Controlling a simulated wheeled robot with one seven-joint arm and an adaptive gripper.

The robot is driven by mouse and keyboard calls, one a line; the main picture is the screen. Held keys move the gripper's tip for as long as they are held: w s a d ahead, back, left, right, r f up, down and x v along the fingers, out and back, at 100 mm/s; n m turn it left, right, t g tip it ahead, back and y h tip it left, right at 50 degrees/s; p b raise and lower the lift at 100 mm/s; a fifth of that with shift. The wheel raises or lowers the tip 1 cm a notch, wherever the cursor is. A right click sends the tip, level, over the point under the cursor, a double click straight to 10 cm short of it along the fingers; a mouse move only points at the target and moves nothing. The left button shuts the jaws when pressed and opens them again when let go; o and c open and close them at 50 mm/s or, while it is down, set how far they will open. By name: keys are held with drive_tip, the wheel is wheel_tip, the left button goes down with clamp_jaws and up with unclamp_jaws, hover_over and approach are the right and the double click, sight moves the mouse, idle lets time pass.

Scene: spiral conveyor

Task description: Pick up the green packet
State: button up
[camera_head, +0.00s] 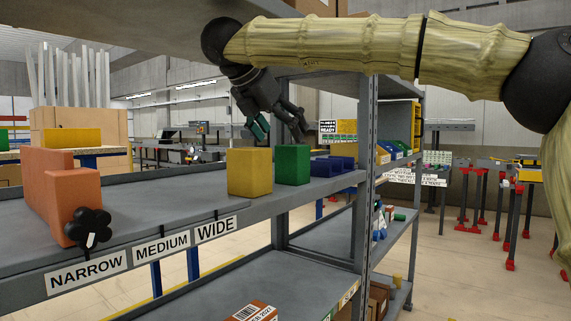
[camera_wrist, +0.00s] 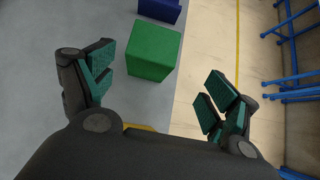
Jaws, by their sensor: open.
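The green packet (camera_head: 292,165) is a green block standing on the grey shelf, between a yellow block and a blue item. It also shows in the wrist view (camera_wrist: 153,50), beyond the fingertips and nearer the left finger. My gripper (camera_head: 279,128) hangs above the shelf, over and slightly left of the green packet. In the wrist view my gripper (camera_wrist: 158,92) has its two teal-padded fingers wide apart, with nothing between them. The green packet is not touched by either finger, as far as the wrist view shows.
A yellow block (camera_head: 249,172) stands just left of the packet, and a blue item (camera_head: 333,166) lies to its right. Orange blocks (camera_head: 61,193) stand at the left. A grey shelf post (camera_head: 364,170) rises at the right. The shelf (camera_head: 150,212) is bare in its middle.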

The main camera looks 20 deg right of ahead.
sight(290, 151)
drive_tip(key=x, duration=0.2)
drive_tip(key=b+x, duration=0.1)
drive_tip(key=x, duration=0.2)
drive_tip(key=w+x, duration=0.1)
drive_tip(key=x, duration=0.1)
drive_tip(key=shift+w+f, duration=0.15)
drive_tip(key=shift+w, duration=0.1)
drive_tip(key=shift+a, duration=0.1)
drive_tip(key=c, duration=1.2)
